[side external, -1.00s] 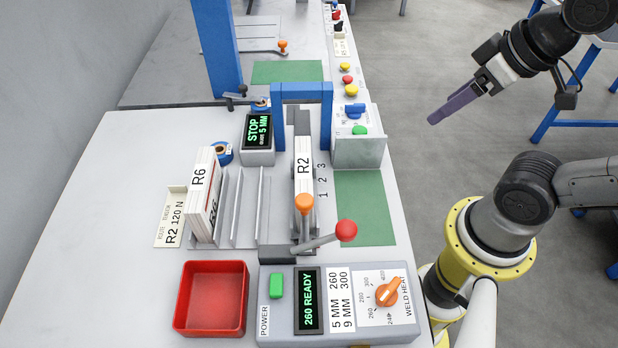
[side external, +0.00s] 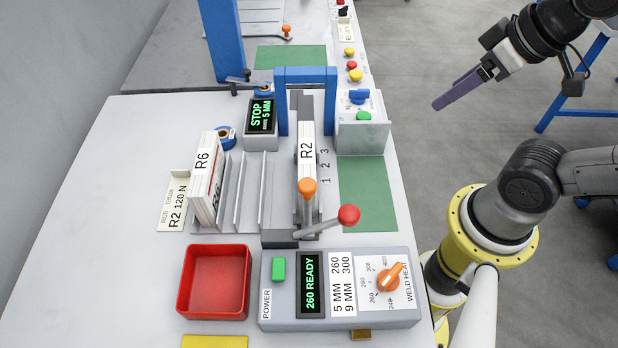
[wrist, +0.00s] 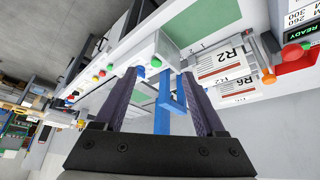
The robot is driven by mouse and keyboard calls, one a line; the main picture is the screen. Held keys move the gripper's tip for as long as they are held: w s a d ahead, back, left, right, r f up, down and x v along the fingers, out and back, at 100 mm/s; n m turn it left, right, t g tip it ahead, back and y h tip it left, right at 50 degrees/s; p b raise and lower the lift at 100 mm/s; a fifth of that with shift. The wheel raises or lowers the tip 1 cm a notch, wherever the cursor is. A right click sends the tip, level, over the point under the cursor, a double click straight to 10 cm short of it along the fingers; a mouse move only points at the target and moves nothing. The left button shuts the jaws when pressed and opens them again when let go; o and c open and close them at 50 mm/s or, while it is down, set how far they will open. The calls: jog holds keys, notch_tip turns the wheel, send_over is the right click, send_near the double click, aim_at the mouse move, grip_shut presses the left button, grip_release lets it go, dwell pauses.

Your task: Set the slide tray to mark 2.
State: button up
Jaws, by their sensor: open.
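The slide tray (side external: 306,130) is a grey narrow carriage on a rail, carrying a white R2 block (side external: 307,152). An orange knob (side external: 306,187) stands at its near end, close to the numeral 1 in the side view. The marks 1, 2, 3 (side external: 326,165) run away from the camera along the right of the rail. I cannot tell exactly which mark the tray lines up with. My gripper (side external: 436,106) is open and empty, well right of the tray and off the bench. Its dark fingers (wrist: 160,74) stand apart in the wrist view, with the R2 block beyond them.
A blue arch (side external: 305,72) spans the rail's far part. A red-knobbed lever (side external: 348,215) crosses its near end. The R6 block (side external: 205,175) in a slotted rack stands left. A control box (side external: 340,310) and red bin (side external: 214,282) are nearer. The green mat (side external: 368,195) is clear.

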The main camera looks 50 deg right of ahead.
jog(key=shift+c, duration=0.6)
jog(key=shift+s+f+n, duration=0.1)
jog(key=shift+s+n, duration=0.15)
jog(key=shift+n, duration=0.15)
jog(key=w+a+r+n+g, duration=0.3)
jog(key=w+a+r+n, duration=0.4)
jog(key=r+n, duration=0.3)
jog(key=n+g, duration=0.3)
jog(key=n, duration=0.4)
send_over(307, 183)
notch_tip(307, 183, down, 3)
notch_tip(307, 183, down, 14)
jog(key=shift+r, duration=0.25)
